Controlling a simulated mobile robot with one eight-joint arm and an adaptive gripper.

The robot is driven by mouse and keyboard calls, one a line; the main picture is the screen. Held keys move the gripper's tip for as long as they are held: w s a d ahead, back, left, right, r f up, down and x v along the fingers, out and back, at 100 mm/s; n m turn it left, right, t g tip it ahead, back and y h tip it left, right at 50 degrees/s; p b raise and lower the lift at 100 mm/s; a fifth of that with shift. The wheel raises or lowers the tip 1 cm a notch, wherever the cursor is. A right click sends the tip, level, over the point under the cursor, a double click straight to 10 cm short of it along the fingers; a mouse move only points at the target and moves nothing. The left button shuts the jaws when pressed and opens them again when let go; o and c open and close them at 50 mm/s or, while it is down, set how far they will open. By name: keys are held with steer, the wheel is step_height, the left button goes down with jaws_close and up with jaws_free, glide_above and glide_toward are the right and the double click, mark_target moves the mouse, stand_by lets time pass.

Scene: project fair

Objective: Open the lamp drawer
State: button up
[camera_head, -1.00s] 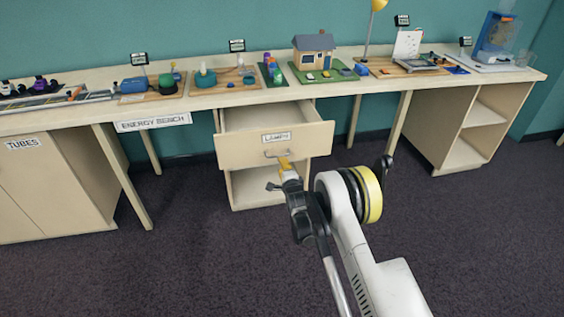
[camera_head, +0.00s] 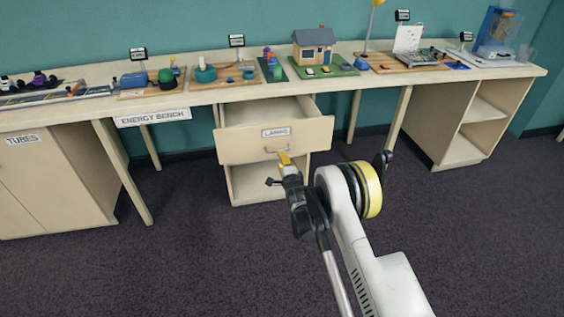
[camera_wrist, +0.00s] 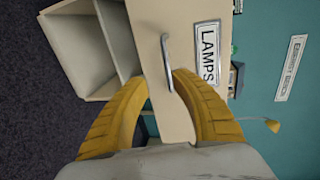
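The lamp drawer (camera_head: 240,147), a pale wooden box with a "LAMPS" label, stands pulled out under the bench, and its hollow inside shows from above. Its metal bar handle (camera_head: 270,150) is on the front, just behind my yellow fingertips (camera_head: 284,157). In the wrist view, the drawer front (camera_wrist: 172,20) fills the middle. My gripper (camera_wrist: 162,80) has its two yellow fingers spread apart. The lower end of the handle (camera_wrist: 166,55) shows between the fingertips, with gaps on both sides. I cannot tell how deep the handle sits between them.
An open shelf (camera_head: 255,185) is below the drawer. The bench top (camera_head: 225,96) carries a model house (camera_head: 313,50) and several exhibits. A "TUBES" cabinet (camera_head: 50,185) stands left and an open shelf unit (camera_head: 440,125) right. The dark carpet (camera_head: 190,250) in front is clear.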

steer(key=shift+s, duration=0.1)
steer(key=v, duration=0.7)
steer(key=shift+s, duration=0.15)
steer(key=shift+d, duration=0.1)
